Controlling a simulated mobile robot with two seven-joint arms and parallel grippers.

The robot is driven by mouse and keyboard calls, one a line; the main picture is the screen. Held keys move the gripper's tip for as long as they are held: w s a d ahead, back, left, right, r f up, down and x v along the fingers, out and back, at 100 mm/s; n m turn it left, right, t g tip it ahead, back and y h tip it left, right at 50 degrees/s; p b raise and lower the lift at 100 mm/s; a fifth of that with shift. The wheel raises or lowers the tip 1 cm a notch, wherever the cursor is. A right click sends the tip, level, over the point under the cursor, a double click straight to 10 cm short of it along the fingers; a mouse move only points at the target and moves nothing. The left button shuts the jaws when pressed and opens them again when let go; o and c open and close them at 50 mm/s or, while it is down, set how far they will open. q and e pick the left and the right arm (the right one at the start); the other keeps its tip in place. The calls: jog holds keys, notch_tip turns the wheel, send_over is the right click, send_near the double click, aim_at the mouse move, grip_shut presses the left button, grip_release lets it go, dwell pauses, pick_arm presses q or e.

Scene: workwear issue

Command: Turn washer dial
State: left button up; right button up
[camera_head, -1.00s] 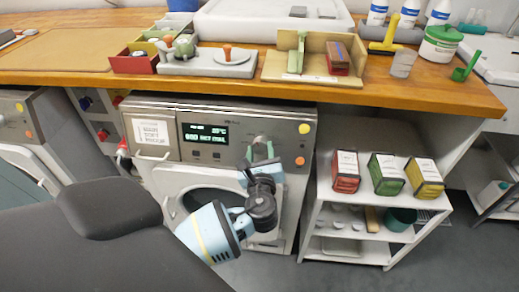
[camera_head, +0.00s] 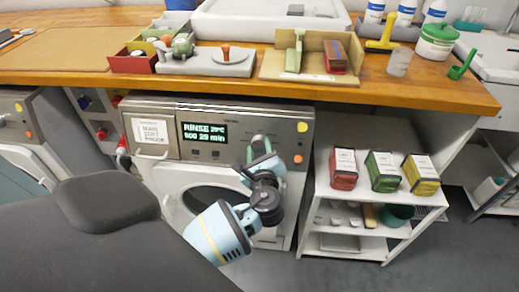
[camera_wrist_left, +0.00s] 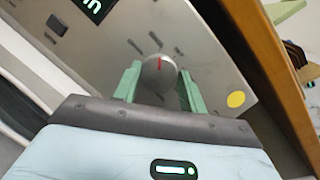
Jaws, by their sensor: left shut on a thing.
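The washer (camera_head: 225,116) stands under the wooden counter, with a grey front panel. Its lit display (camera_head: 205,132) reads "RINSE" with a temperature and minutes. My left gripper (camera_head: 259,142) is at the panel, right of the display, with its green fingers around the dial. In the left wrist view, the round grey dial (camera_wrist_left: 158,73) with a red mark sits between the two green fingers of the left gripper (camera_wrist_left: 159,80), which are shut on it. In the head view the dial is mostly hidden by the gripper. My right gripper is not in view.
A yellow button (camera_head: 302,127) and an orange button (camera_head: 298,159) are right of the dial. The counter edge (camera_head: 400,98) overhangs above. A white shelf (camera_head: 345,198) with several boxes stands close on the right.

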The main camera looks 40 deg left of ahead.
pick_arm(q)
jog(key=o, duration=1)
jog(key=shift+c, duration=0.2)
jog(key=v, duration=0.7)
jog(key=shift+s+d, duration=0.25)
jog(key=shift+s, duration=0.05)
